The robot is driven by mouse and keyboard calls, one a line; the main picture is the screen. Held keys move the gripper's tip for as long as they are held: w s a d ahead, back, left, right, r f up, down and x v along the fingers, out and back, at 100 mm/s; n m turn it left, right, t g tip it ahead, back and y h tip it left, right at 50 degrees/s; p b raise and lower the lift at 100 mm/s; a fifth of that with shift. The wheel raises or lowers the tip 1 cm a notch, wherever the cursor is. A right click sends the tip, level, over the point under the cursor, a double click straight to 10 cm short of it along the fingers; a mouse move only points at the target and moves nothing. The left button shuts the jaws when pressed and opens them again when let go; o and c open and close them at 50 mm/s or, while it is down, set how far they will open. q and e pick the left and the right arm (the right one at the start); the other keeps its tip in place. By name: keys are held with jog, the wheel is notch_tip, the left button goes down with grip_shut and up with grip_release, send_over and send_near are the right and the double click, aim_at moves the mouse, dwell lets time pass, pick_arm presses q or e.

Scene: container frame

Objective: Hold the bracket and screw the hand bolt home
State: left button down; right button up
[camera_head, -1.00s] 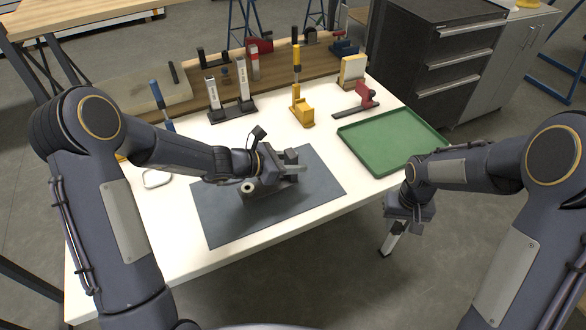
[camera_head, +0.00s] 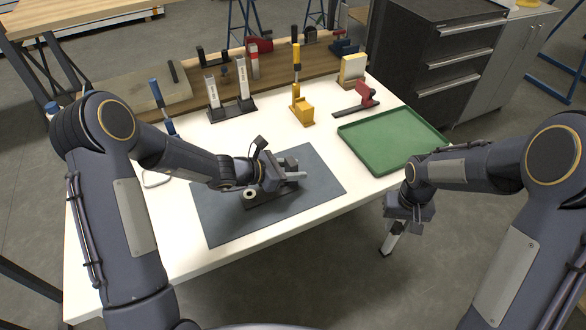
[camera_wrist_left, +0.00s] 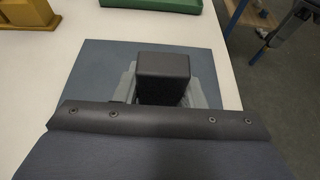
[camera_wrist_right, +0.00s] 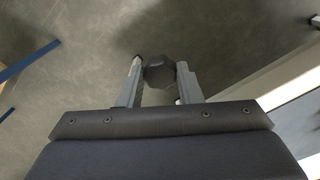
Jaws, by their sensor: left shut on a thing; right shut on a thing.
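The dark bracket (camera_head: 262,198) sits on the blue-grey mat (camera_head: 220,218), with a pale round ring on its left end. My left gripper (camera_head: 288,172) is shut on the bracket from above. In the left wrist view a dark block of the bracket (camera_wrist_left: 163,72) stands between the fingers. My right gripper (camera_head: 391,238) hangs off the table's front edge, above the floor. In the right wrist view it is shut on a dark faceted knob (camera_wrist_right: 159,72), the hand bolt's head. The rest of the bolt is hidden.
A green tray (camera_head: 356,133) lies at the table's right. A yellow clamp (camera_head: 303,112), a red clamp (camera_head: 366,96) and a dark stand with two pale uprights (camera_head: 232,112) stand behind the mat. White tabletop is free in front of the mat.

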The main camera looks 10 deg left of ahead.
pick_arm(q)
jog(key=c, duration=0.9)
grip_release()
jog(key=shift+a+r+p, duration=0.2)
jog(key=shift+r+p, duration=0.05)
jog(key=shift+p, duration=0.05)
jog(key=v, duration=1.1)
jog(key=shift+s+a+r, duration=0.15)
jog(key=shift+s, duration=0.15)
jog(key=s+d+r+m+g+y, duration=0.1)
jog(key=s+r+m+y, duration=0.1)
jog(key=s+r+m, duration=0.5)
jog(key=s+r+m+g+y, duration=0.15)
jog(key=s+r+m, duration=0.25)
jog(key=s+m, duration=0.6)
jog(key=shift+s+a+f+m+t+y, duration=0.1)
jog(key=shift+s+a+f+m+y, duration=0.15)
jog(key=shift+s+a+m+y, duration=0.75)
jog(key=shift+s+a+f+m+t+y, duration=0.15)
jog(key=shift+s+a+f+m+y, duration=0.15)
jog(key=shift+s+m, duration=1.25)
jog(key=shift+s+a+f+m+t+y, duration=0.15)
jog(key=shift+s+a+m+y, duration=0.5)
jog(key=shift+s, duration=1.3)
